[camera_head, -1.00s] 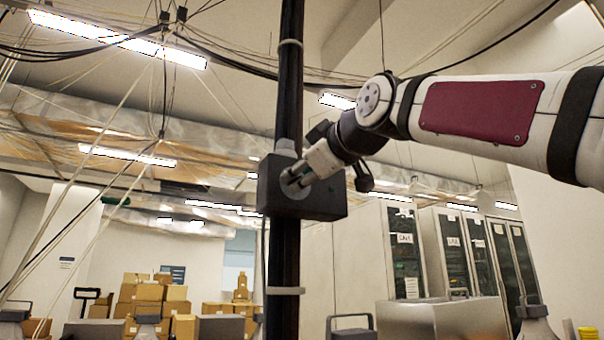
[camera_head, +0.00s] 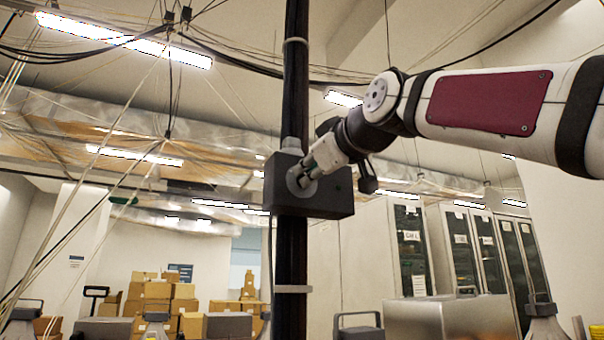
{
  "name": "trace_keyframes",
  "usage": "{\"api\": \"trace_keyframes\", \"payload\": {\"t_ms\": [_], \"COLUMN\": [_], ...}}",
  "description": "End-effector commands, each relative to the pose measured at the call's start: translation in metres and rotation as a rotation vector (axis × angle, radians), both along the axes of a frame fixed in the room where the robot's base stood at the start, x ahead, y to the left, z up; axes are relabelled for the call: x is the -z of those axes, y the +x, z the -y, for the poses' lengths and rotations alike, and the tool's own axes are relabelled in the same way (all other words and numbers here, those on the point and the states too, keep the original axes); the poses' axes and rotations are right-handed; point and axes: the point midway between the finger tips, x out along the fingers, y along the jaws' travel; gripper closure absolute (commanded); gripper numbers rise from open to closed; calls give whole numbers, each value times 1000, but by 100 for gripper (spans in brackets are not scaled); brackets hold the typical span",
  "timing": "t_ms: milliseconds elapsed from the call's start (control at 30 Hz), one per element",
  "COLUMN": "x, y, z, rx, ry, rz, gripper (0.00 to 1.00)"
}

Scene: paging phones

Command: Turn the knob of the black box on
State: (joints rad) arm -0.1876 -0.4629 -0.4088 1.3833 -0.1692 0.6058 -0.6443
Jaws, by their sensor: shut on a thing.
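The black box (camera_head: 332,200) is fixed on a dark vertical pole (camera_head: 292,255) in the middle of the view. Its round grey knob (camera_head: 299,187) is on the front face, toward the left. My gripper (camera_head: 303,178) reaches in from the upper right and is shut on the knob, with its fingertips at the box face. The fingers cover part of the knob, so its exact turn position cannot be told.
Cables and ropes hang on the left and overhead. Stacked cardboard boxes (camera_head: 160,298) stand at the back left. A metal case (camera_head: 448,318) is at the lower right, with tall cabinets (camera_head: 470,250) behind it. The space left of the pole looks free near the box.

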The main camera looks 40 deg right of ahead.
Motion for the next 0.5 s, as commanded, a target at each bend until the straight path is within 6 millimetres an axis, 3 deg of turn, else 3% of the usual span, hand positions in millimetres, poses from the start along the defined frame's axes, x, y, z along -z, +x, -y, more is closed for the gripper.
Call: {"api": "trace_keyframes", "payload": {"t_ms": [500], "x": [-1], "y": [0], "z": [4], "rx": [3], "ry": [461], "rz": [131], "gripper": [100]}}
